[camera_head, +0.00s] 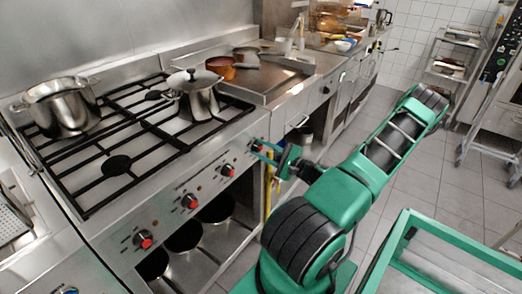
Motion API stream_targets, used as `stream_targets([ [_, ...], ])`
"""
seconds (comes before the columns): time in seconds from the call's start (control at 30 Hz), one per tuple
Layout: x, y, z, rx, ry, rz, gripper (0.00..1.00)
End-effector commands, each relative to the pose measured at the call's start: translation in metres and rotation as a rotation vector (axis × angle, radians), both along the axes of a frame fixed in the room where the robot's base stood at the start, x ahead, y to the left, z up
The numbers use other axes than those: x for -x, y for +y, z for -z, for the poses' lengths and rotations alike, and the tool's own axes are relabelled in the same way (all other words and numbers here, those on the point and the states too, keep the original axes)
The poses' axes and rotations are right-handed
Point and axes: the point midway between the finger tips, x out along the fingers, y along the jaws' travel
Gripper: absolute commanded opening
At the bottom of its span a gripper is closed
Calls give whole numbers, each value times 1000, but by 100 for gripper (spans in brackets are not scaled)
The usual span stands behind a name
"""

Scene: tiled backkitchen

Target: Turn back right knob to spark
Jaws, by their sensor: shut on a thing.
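The stove (165,130) has a row of red-and-black knobs along its front panel. The knob at the far right end of the row (257,147) is partly covered by my gripper (259,150). My gripper reaches it from the front, with its fingers around the knob, shut on it. The other knobs, the near left one (143,240), a middle one (189,202) and another (227,170), stand free. The knob's turn angle is too small to read. No flame shows on the burners.
A large steel pot (63,108) stands on the back left of the stove, and a lidded pot (195,95) on the right. A steel counter (290,85) adjoins the stove. Open tiled floor (425,185) lies to the right, with a wheeled rack (450,60) beyond.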

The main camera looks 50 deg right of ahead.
Motion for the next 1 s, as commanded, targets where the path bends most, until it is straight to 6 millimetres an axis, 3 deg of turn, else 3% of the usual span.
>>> stream_targets([
  [0.17, 1, 1, 2, -3, 5, -1, 10],
  [0.2, 1, 1, 2, -3, 5, -2, 42],
  [0.27, 1, 1, 2, -3, 5, -1, 51],
  [0.67, 8, -1, 1, -2, 2, 0, 51],
  [1.0, 67, -6, 2, -3, 6, 3, 51],
])
